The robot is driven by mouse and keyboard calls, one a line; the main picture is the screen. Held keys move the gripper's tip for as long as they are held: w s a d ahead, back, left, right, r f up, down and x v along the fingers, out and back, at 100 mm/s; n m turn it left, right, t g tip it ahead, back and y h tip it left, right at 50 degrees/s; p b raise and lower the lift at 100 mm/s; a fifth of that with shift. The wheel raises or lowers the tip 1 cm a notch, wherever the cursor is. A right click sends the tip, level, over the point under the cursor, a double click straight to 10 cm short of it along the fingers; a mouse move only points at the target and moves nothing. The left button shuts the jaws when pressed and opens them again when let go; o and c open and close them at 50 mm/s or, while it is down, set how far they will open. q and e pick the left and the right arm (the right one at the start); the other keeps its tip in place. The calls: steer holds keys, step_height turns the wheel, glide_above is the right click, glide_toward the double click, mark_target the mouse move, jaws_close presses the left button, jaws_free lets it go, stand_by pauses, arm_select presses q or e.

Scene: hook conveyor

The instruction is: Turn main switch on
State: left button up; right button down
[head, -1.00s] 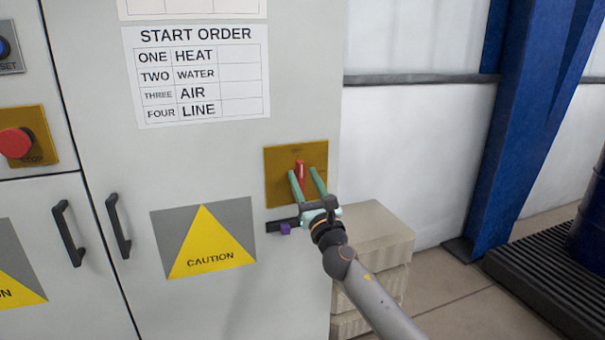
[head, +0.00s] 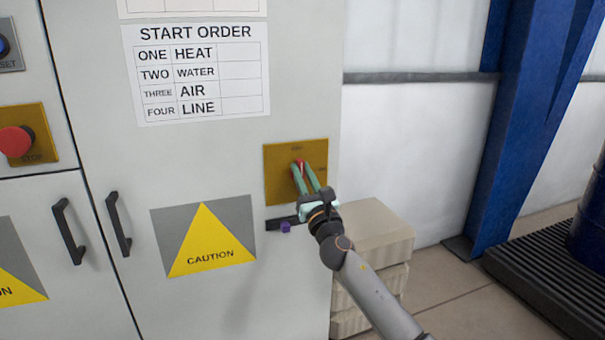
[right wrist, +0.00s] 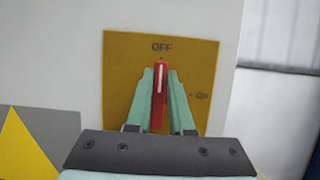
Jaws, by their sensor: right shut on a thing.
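The main switch is a red handle with a white line, on a yellow plate (head: 283,190) on the grey cabinet's right side. In the right wrist view the red handle (right wrist: 159,92) stands upright, its white line toward the OFF mark at the top of the plate (right wrist: 120,75). An ON mark is at the plate's right. My right gripper (head: 304,167) has its green fingers on both sides of the handle, shut on it. My left gripper is not in view.
A red stop button (head: 15,141) sits on the cabinet at left. Black door handles (head: 117,224) stick out beside the caution sign (head: 210,240). Stacked pale blocks (head: 375,235) stand right of the cabinet, near a blue column (head: 515,120).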

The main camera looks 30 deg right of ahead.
steer(key=shift+f+m+h, duration=0.15)
steer(key=shift+m+h, duration=0.25)
steer(key=shift+m, duration=0.1)
steer(key=m+h, duration=0.1)
steer(key=m, duration=0.1)
steer(key=m+g+h, duration=0.1)
steer(key=m, duration=0.2)
steer(key=shift+d+h, duration=0.15)
steer(key=shift+h, duration=0.15)
steer(key=shift+s+d+f+m+g+h+p, duration=0.25)
steer(key=shift+m+g+p, duration=0.6)
steer(key=shift+m, duration=1.9)
steer(key=shift+w+d+f+m+g+h+p, duration=0.15)
steer(key=shift+m+g+h+p, duration=0.35)
steer(key=shift+m+g, duration=1.5)
steer(key=shift+s+d+f+m+g+h+p, duration=0.1)
steer(key=shift+f+m+g+h+p, duration=0.4)
steer(key=shift+m, duration=2.95)
steer(key=shift+r+y, duration=0.15)
steer(key=shift+y, duration=0.1)
steer(key=c, duration=0.8)
jaws_free()
steer(key=shift+w, duration=0.1)
steer(key=shift+r, duration=0.1)
